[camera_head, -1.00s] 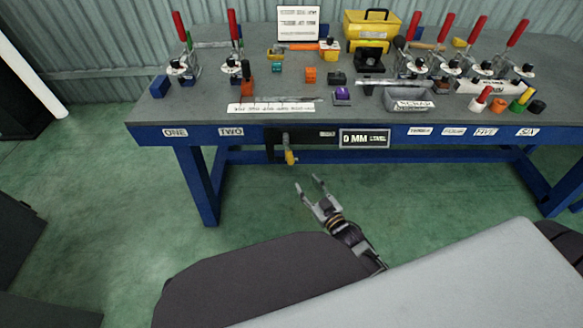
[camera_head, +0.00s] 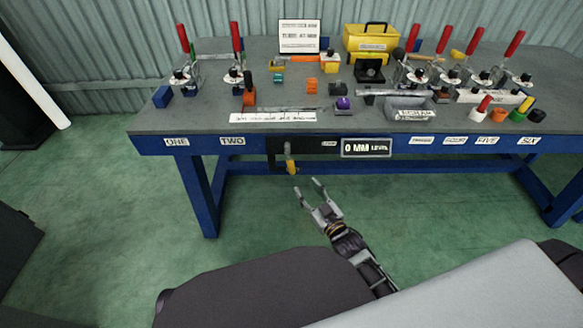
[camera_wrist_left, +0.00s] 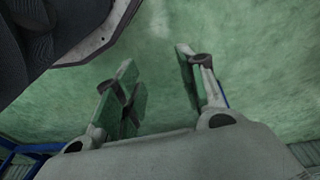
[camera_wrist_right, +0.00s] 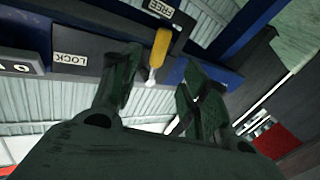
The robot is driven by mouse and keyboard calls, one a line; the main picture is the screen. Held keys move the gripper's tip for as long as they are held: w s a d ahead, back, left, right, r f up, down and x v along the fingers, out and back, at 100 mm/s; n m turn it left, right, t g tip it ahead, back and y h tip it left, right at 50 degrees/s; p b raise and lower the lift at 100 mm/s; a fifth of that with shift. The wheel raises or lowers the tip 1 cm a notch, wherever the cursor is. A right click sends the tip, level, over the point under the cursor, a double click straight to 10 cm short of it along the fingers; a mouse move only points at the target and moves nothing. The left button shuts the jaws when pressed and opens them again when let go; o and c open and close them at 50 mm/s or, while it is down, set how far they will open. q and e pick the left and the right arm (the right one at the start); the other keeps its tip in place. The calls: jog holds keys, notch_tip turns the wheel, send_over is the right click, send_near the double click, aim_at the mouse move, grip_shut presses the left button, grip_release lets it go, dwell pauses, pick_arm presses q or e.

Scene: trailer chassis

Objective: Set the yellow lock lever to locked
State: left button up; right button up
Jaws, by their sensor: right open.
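The yellow lock lever (camera_head: 291,165) hangs down from a dark bracket under the front edge of the blue bench. In the right wrist view the lever's yellow handle (camera_wrist_right: 160,48) is beside the FREE label (camera_wrist_right: 167,10); the LOCK label (camera_wrist_right: 70,60) is further left. My right gripper (camera_head: 307,187) is open and empty, below and slightly right of the lever in the head view, apart from it. In the right wrist view the lever shows between and beyond the fingers (camera_wrist_right: 160,72). My left gripper (camera_wrist_left: 160,75) is open and empty above the green floor, outside the head view.
The bench top (camera_head: 215,105) holds red-handled clamps, small coloured blocks, a grey bin (camera_head: 408,106) and a yellow toolbox (camera_head: 370,38). A "0 MM" display (camera_head: 366,148) is on the front rail, right of the lever. A blue bench leg (camera_head: 203,195) stands left. Floor before the bench is clear.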

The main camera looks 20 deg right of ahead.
aim_at(293, 169)
jog(key=shift+w+a+b, duration=0.3)
jog(key=shift+w+b, duration=0.05)
jog(key=shift+w, duration=1.25)
jog(key=shift+w+a+b, duration=0.3)
jog(key=shift+w+a, duration=0.05)
jog(key=shift+w, duration=1.3)
jog(key=shift+w+a+b, duration=0.3)
jog(key=shift+w+b, duration=0.05)
jog(key=shift+w, duration=1.25)
jog(key=shift+w+a, duration=0.25)
jog(key=shift+w, duration=0.75)
pick_arm(q)
jog(key=shift+t, duration=0.3)
jog(key=r, duration=0.2)
jog(key=w+d+r, duration=0.1)
jog(key=shift+r, duration=0.4)
pick_arm(e)
jog(key=shift+w, duration=0.15)
pick_arm(q)
jog(key=shift+s+f, duration=0.1)
jog(key=shift+f, duration=0.1)
pick_arm(e)
grip_shut()
